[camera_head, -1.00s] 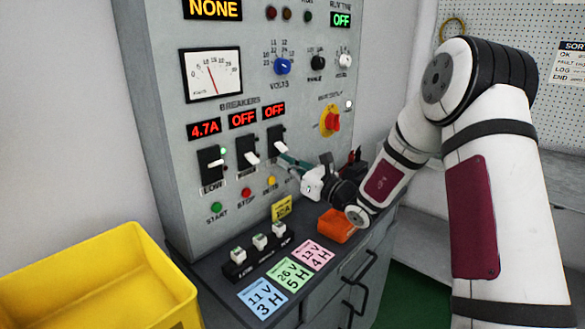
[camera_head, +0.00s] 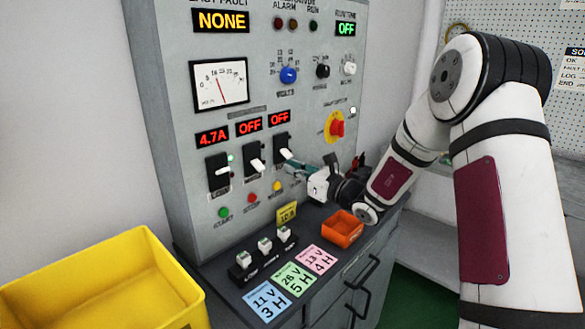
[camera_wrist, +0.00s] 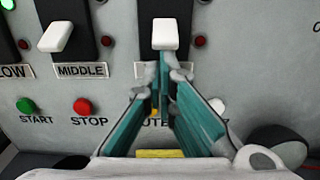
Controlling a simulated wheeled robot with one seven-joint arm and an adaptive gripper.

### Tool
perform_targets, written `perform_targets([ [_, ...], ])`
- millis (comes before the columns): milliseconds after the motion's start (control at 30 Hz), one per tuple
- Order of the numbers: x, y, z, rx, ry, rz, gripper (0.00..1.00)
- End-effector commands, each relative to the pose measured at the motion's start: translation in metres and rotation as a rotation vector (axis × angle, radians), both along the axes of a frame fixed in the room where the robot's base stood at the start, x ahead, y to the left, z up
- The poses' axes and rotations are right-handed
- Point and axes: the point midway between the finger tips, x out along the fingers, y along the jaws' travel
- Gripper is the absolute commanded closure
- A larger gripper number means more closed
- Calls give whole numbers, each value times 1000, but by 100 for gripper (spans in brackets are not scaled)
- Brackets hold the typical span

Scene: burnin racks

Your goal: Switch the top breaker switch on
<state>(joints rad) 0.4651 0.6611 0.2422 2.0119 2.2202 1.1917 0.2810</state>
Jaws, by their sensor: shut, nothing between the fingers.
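The top breaker switch (camera_head: 282,143) is the rightmost of three black breakers on the grey panel. Its white lever (camera_wrist: 165,33) points outward in the wrist view, and the red display above it (camera_head: 280,117) reads OFF. My gripper (camera_wrist: 164,78) is shut and empty, with its teal fingers together just below the lever. In the head view my gripper (camera_head: 290,162) reaches the lever from the right; whether it touches is unclear. The fingers hide part of the label under the switch.
The middle breaker (camera_head: 254,159) reads OFF; the low breaker (camera_head: 217,171) reads 4.7A. Start (camera_head: 224,212) and stop (camera_head: 251,197) buttons sit below. A red emergency knob (camera_head: 337,128) is to the right. An orange bin (camera_head: 342,229) and yellow tub (camera_head: 165,278) stand lower.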

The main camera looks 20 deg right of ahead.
Motion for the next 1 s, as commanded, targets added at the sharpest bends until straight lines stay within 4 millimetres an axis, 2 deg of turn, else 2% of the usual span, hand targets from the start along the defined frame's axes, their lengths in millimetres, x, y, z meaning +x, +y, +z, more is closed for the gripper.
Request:
perform_targets([
  [467,-7,-3,14,-79,118,0,100],
  [833,-15,-7,32,-236,362,0,100],
  [933,-16,-8,34,-272,419,0,100],
  [1000,-14,-9,28,-264,418,-1,100],
])
